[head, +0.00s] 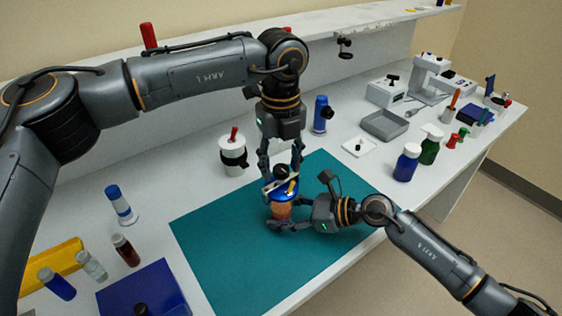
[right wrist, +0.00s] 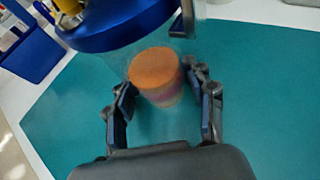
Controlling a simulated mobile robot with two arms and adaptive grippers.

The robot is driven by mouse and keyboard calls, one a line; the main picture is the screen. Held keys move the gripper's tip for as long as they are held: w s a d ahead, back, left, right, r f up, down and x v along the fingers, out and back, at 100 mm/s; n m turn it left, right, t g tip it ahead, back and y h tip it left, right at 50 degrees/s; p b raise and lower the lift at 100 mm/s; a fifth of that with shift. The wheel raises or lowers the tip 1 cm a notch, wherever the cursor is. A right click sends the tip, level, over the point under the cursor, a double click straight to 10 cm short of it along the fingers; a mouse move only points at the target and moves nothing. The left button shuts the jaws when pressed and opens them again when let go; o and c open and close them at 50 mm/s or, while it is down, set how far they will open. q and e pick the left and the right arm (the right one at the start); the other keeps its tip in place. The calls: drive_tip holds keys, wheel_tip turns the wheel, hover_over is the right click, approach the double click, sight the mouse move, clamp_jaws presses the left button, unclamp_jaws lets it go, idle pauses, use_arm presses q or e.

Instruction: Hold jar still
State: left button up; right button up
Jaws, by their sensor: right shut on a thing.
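The jar (head: 280,211) is clear with orange contents and a wide blue lid (head: 272,196). It stands upright on the teal mat. In the right wrist view the orange contents (right wrist: 155,72) show between my right fingers, and the blue lid (right wrist: 115,28) is at the top. My right gripper (head: 287,227) is shut on the jar's body, low down from the right. My left gripper (head: 281,172) comes down from above with its fingers spread on either side of the lid; whether they press on it I cannot tell. A thin pale strip and a small yellow thing show at the lid.
The teal mat (head: 220,250) has free room left of the jar. A white cup (head: 233,155) and a blue bottle (head: 321,115) stand behind. Spray bottles (head: 406,163) stand to the right. A blue box (head: 150,292) and several vials are front left.

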use_arm(q)
clamp_jaws()
drive_tip(key=shift+m, duration=0.4)
